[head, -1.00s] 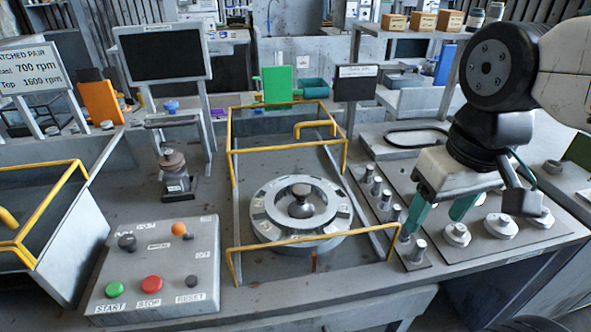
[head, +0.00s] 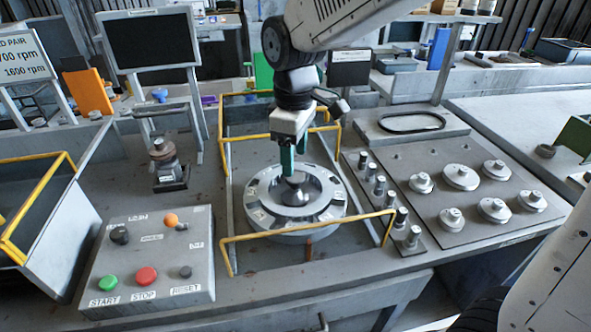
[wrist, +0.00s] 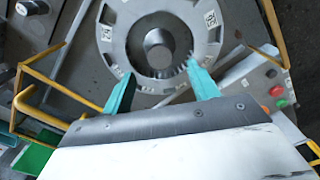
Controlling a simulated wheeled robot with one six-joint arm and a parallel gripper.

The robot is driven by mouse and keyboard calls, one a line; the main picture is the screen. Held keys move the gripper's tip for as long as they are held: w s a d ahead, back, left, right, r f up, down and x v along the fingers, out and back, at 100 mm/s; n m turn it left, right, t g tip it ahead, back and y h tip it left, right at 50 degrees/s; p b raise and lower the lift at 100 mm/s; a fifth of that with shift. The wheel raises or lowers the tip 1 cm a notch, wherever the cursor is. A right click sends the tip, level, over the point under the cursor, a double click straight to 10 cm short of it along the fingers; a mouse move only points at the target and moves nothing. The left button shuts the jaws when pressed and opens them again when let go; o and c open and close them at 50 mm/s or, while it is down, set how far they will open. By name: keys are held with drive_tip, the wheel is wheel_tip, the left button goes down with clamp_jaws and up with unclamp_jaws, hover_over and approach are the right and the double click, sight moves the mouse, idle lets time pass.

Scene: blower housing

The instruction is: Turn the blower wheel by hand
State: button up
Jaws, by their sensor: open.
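The blower wheel (head: 294,197) is a round grey ring with labels on its rim and a dark central hub (head: 295,193). It sits inside the yellow-railed bay on the bench. In the wrist view the wheel (wrist: 118,45) and its hub (wrist: 159,46) show ahead of my gripper. My gripper (head: 294,165) points down over the back part of the wheel, near the hub. Its two teal fingers (wrist: 162,88) are spread with nothing held between them. I cannot tell whether a fingertip touches the wheel.
Yellow rails (head: 305,229) border the bay at the front and back. A control box (head: 150,262) with green START, red STOP and RESET buttons stands front left. Short posts (head: 379,187) and a plate with several round parts (head: 462,177) lie to the right.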

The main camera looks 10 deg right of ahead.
sight(295, 176)
drive_tip(key=shift+f, duration=2.35)
clamp_jaws()
